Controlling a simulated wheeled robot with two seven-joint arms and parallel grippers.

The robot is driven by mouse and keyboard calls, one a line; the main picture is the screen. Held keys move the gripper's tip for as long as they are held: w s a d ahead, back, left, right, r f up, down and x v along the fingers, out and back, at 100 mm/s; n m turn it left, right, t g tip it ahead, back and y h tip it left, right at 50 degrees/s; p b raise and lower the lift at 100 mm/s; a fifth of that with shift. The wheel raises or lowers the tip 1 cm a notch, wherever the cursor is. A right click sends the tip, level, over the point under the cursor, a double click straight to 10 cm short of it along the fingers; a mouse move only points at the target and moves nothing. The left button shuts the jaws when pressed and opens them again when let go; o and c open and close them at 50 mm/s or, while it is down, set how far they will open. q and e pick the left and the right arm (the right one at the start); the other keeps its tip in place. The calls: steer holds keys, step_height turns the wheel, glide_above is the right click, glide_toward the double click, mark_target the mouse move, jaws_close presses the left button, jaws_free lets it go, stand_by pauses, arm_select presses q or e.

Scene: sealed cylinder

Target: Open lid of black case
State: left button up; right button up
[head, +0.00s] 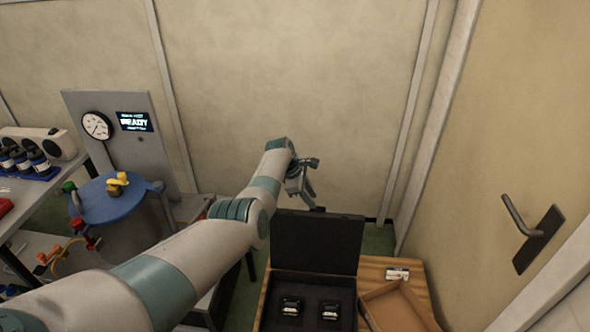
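The black case (268,318) sits on a wooden table (412,266) at the bottom centre of the head view. Its lid (318,243) stands raised, roughly upright at the back, and the inside of the case shows. Two small dark items with light labels, one on the left (291,306) and one on the right (330,310), sit in the dark lining. My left gripper (309,198) is behind and above the lid's upper left edge, pointing downward. Its fingertips are small and partly hidden, so I cannot tell whether they are open or touch the lid. My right gripper is not in view.
An open wooden tray (393,308) and a small white labelled item (398,274) lie right of the case. A door with a handle (520,217) is at the right. A blue round-topped drum (110,203), a gauge panel (135,140) and shelves stand at the left.

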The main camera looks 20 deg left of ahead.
arm_select(q)
steer(key=shift+p+v, duration=0.3)
steer(key=shift+v, duration=0.75)
steer(key=v, duration=1.1)
steer(key=shift+b, duration=0.45)
